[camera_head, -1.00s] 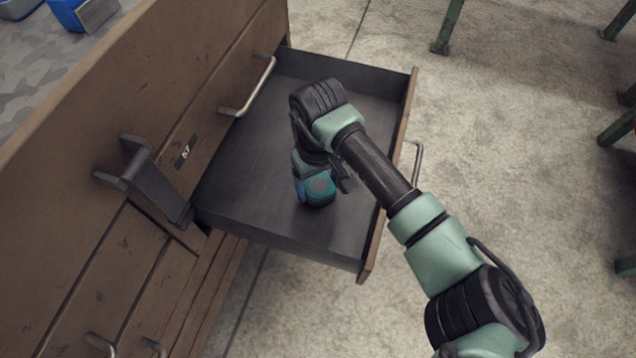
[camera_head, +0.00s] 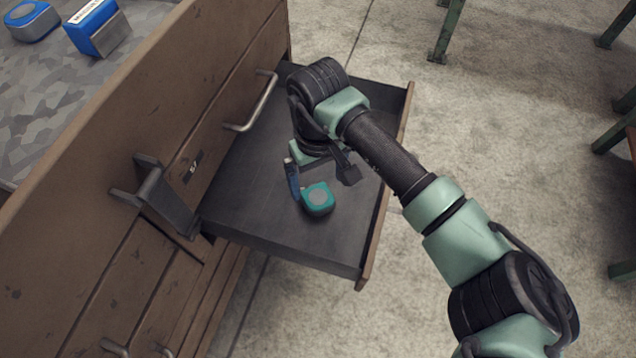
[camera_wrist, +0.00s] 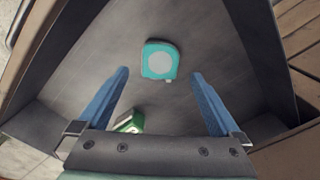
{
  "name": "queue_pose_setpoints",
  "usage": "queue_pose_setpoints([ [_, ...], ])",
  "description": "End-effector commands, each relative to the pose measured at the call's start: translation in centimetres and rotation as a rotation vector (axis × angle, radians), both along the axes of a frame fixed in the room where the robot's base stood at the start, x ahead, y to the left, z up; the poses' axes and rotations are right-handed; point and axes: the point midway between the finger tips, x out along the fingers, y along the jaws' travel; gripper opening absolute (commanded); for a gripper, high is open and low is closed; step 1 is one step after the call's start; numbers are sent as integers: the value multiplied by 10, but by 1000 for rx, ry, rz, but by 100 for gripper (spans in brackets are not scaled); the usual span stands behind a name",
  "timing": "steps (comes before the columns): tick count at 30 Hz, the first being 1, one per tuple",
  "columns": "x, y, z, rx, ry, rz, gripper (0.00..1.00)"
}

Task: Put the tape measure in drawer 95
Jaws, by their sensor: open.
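A teal tape measure (camera_head: 318,199) with a grey round face lies on the floor of the open drawer (camera_head: 262,205). It also shows in the wrist view (camera_wrist: 160,61), beyond the fingertips and apart from them. My gripper (camera_head: 320,178) is open and empty above the drawer, just behind the tape measure; its two blue fingers (camera_wrist: 160,82) are spread wide in the wrist view. The number label on the cabinet front beside the drawer (camera_head: 193,166) is too small to read surely.
A small green and white object (camera_wrist: 128,123) shows between the fingers near the gripper's base. Handles (camera_head: 252,102) stick out from the cabinet front. Green metal legs (camera_head: 446,32) stand on the floor.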

Motion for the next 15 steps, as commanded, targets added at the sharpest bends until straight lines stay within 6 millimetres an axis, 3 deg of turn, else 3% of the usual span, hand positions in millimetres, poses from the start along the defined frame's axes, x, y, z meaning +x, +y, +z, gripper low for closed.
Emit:
queue_pose_setpoints([
  [1,1,-1,17,-3,-3,2,100],
  [6,0,0,43,0,-1,1,100],
  [15,0,0,55,1,0,0,100],
])
